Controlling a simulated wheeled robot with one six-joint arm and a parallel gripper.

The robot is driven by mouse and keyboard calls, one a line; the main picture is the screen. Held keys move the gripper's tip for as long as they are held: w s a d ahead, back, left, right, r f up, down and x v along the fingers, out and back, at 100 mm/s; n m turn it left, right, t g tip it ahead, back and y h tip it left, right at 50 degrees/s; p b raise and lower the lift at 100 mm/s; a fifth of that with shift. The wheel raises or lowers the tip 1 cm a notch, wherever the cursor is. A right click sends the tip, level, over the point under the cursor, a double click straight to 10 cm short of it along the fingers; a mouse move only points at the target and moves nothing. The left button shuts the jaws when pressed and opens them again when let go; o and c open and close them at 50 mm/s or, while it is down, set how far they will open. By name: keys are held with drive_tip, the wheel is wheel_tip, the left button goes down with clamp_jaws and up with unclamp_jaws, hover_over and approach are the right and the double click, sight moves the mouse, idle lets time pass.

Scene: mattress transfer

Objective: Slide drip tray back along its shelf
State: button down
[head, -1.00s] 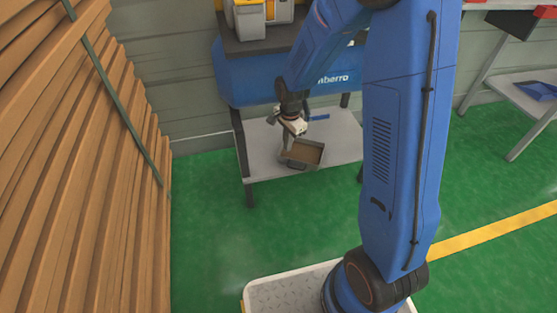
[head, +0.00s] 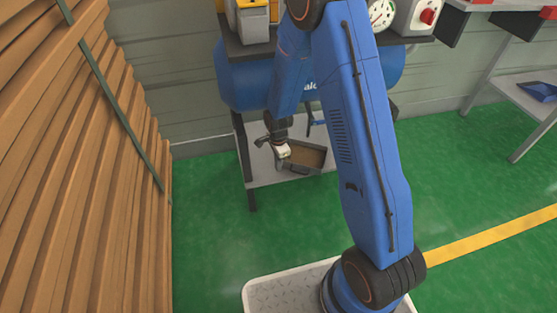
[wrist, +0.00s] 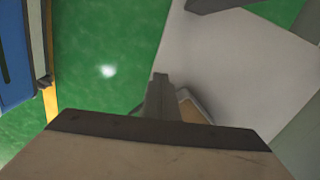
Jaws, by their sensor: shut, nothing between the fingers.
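The drip tray (head: 313,157) is a shallow grey tray with a brown inside. It sits on the grey lower shelf (head: 262,177) under the blue tank. My gripper (head: 281,167) is shut and empty, pointing down at the tray's left side. It seems very close to the tray's wall; I cannot tell if it touches. In the wrist view, my shut fingers (wrist: 158,92) stand beside a small visible corner of the tray (wrist: 190,108). My gripper's body hides most of the tray there.
The blue tank (head: 245,83) hangs low over the shelf, with dark legs (head: 243,160) at the shelf's left. A stack of wooden boards (head: 80,170) stands at left. Green floor (head: 215,250) is clear in front. A side table (head: 515,100) stands at right.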

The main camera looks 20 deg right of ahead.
sight(294, 166)
wheel_tip(294, 166, down, 4)
drive_tip(key=d, duration=0.2)
drive_tip(key=shift+w+d+f, duration=0.2)
drive_tip(key=shift+d, duration=0.2)
drive_tip(key=shift+w+d, duration=0.1)
drive_tip(key=shift+d, duration=0.5)
drive_tip(key=shift+w+d, duration=0.15)
drive_tip(key=shift+d, duration=0.7)
drive_tip(key=shift+w+d, duration=0.1)
drive_tip(key=shift+d, duration=0.75)
drive_tip(key=shift+a, duration=0.1)
